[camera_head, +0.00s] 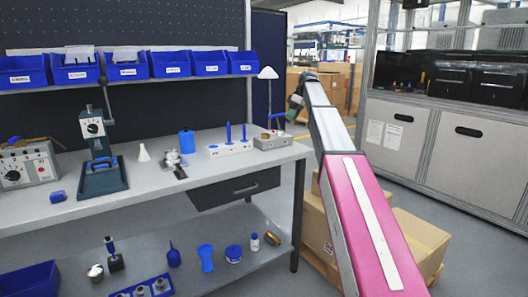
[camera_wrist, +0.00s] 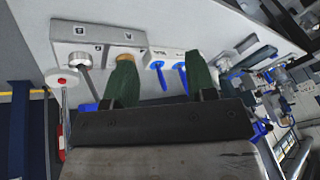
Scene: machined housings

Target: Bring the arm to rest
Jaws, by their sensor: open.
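My arm reaches up and away on the right of the head view, its pink and white links passing in front of cardboard boxes. My gripper (camera_head: 294,103) is at its far end, small and partly hidden, near the bench's right end. In the wrist view my gripper (camera_wrist: 160,75) shows two green fingers set wide apart, with nothing held between them. Beyond the fingers is a grey housing (camera_wrist: 80,32) with a brass-coloured ring (camera_wrist: 127,56) near it. A white block with blue pegs (camera_wrist: 160,64) shows between the fingers.
The workbench (camera_head: 220,175) carries a press (camera_head: 98,150), a control box (camera_head: 27,165), a white block with blue pegs (camera_head: 229,148) and a grey housing (camera_head: 272,141). Blue bins (camera_head: 120,66) line the shelf above. Cardboard boxes (camera_head: 420,245) stand below my arm. Grey cabinets (camera_head: 420,140) stand right.

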